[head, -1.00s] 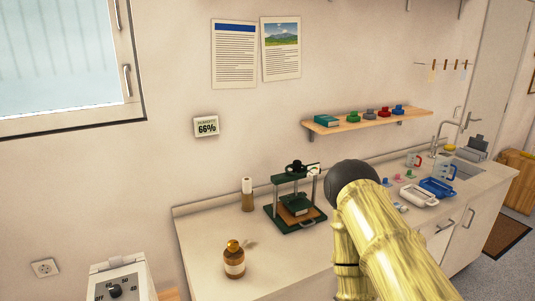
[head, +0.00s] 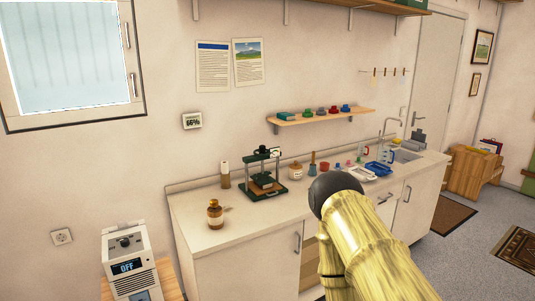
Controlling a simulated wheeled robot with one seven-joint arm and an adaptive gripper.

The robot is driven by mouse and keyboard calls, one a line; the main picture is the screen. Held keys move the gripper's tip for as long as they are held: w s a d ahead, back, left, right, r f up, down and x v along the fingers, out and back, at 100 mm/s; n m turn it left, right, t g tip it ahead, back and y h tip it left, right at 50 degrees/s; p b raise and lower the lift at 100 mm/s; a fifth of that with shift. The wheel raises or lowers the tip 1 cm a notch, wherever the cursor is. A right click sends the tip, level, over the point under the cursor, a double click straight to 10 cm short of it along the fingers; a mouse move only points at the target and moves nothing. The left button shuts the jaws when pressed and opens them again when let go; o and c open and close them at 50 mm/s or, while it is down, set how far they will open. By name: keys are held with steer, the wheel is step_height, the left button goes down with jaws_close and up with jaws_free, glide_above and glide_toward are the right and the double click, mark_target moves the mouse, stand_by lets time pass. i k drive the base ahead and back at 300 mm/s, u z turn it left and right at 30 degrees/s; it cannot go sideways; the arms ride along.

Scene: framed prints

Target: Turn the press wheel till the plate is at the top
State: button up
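The press (head: 263,173) is a dark green frame with two columns and a base, standing on the pale counter towards its left end. A dark wheel with a pale knob (head: 275,152) sits on its top. The dark plate (head: 262,179) hangs between the columns, low over a brown bed on the base; the gap under it is too small to judge. My arm, with a yellow bamboo-like surface and a dark round joint, rises from the lower right, in front of the counter. My gripper does not show.
Left of the press stand a brown bottle (head: 215,214) and a jar (head: 225,174). To its right are a lidded pot (head: 296,170), a red cup (head: 324,167) and a blue tray (head: 378,169). A shelf (head: 322,119) hangs above. A white machine (head: 130,264) stands at lower left.

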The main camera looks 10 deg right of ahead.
mark_target(262, 149)
steer(key=u, duration=0.6)
steer(key=i, duration=1.15)
steer(key=z, duration=0.2)
